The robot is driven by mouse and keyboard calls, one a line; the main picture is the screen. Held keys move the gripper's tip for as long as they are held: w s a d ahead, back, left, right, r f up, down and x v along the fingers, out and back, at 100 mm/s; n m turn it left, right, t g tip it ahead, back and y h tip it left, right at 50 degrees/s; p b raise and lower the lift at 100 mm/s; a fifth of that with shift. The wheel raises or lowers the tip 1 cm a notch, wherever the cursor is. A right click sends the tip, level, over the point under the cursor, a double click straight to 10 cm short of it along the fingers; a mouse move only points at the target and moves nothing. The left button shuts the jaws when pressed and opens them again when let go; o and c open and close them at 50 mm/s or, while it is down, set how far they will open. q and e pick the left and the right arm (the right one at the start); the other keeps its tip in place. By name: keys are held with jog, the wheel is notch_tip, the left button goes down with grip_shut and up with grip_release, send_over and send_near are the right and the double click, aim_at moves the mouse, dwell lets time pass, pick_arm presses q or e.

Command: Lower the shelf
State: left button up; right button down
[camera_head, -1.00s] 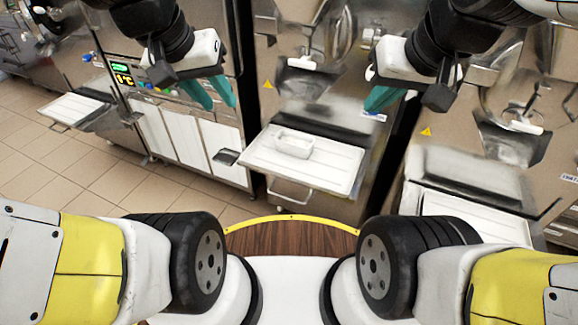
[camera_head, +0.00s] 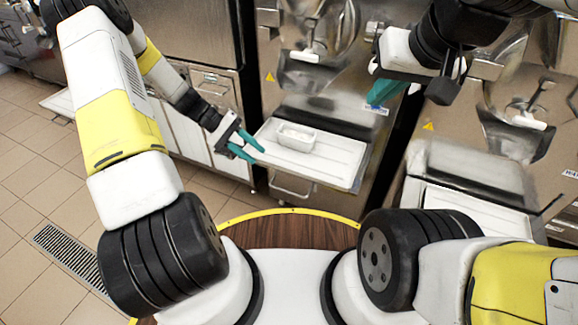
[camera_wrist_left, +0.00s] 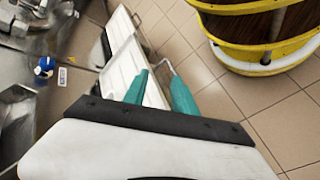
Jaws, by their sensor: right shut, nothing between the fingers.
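The shelf (camera_head: 336,166) is a white ribbed tray, folded out level at the front of the middle freezer, with a metal handle (camera_head: 291,188) below its front edge. A small white tub (camera_head: 295,137) stands on the shelf. My right gripper (camera_head: 384,93) is shut and empty, above and right of the shelf.
Another freezer (camera_head: 515,100) with its own white shelf (camera_head: 475,214) stands at the right. A steel cabinet with white panels (camera_head: 190,135) stands at the left. Tiled floor (camera_head: 50,165) is open at the lower left.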

aim_at(288, 191)
pick_arm(q)
jog(key=d+f+n+h, duration=0.1)
jog(key=f, duration=0.4)
jog(key=s+d+f+n+t+h, duration=0.1)
jog(key=f+h, duration=0.1)
jog(key=f, duration=0.3)
jog(key=d+f+n+t+h, duration=0.1)
jog(key=d+f+h, duration=0.1)
jog(key=f, duration=0.3)
jog(key=shift+s+f, duration=0.2)
jog(key=shift+f, duration=0.1)
jog(key=x, duration=0.7)
jog(key=shift+d+r, duration=0.1)
jog(key=shift+c, duration=0.2)
grip_shut()
